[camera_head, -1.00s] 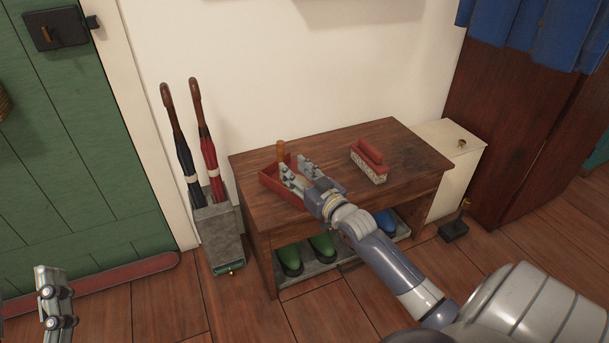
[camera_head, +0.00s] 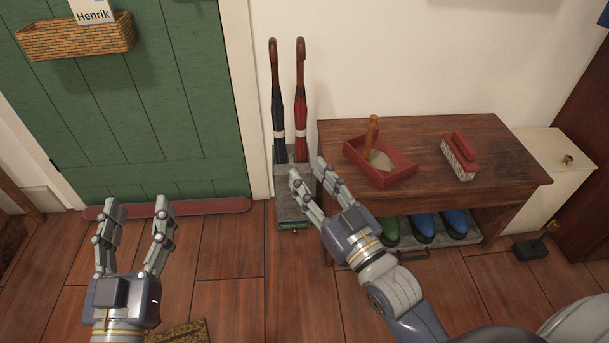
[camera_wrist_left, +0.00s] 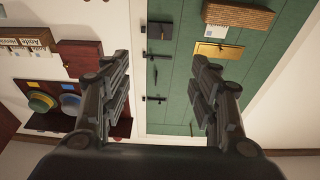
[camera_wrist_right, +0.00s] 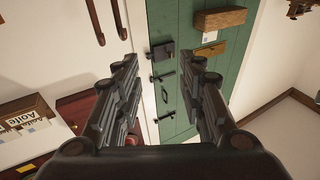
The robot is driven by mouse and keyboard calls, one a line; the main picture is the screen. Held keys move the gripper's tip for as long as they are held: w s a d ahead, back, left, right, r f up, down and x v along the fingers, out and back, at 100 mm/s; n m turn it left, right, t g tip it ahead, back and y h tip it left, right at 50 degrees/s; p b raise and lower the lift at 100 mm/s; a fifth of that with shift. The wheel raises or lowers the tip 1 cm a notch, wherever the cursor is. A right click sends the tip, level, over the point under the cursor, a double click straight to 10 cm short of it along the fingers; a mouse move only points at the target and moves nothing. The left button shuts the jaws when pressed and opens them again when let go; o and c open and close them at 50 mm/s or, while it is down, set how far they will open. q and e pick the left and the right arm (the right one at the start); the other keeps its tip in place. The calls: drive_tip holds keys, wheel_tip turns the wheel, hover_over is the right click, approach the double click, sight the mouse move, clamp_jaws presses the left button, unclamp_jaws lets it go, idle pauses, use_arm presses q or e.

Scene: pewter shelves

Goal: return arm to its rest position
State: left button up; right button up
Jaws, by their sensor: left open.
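My left gripper (camera_head: 138,207) is at the lower left in the head view, above the wooden floor. Its fingers are spread and empty; its own wrist view shows a clear gap between the fingers (camera_wrist_left: 165,75). My right gripper (camera_head: 308,172) is in front of the left end of the wooden bench (camera_head: 420,138), with its fingers apart and nothing between them. It overlaps the umbrella stand in the picture; whether it touches is not clear. The right wrist view also shows the fingers (camera_wrist_right: 165,78) apart and empty. The right arm reaches in from the lower right.
A red tray (camera_head: 400,175) with a wooden-handled tool (camera_head: 371,135) and a red brush (camera_head: 460,155) sit on the bench. Two umbrellas stand in a grey stand (camera_head: 290,207). Boots (camera_head: 422,228) are under the bench. A green door (camera_head: 130,120) is behind. Open floor lies between the grippers.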

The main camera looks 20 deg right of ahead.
drive_tip(key=s+a+r+t, duration=0.1)
drive_tip(key=s+a+r, duration=0.2)
drive_tip(key=r, duration=0.1)
drive_tip(key=shift+r+y, duration=0.3)
drive_tip(key=shift+r, duration=0.1)
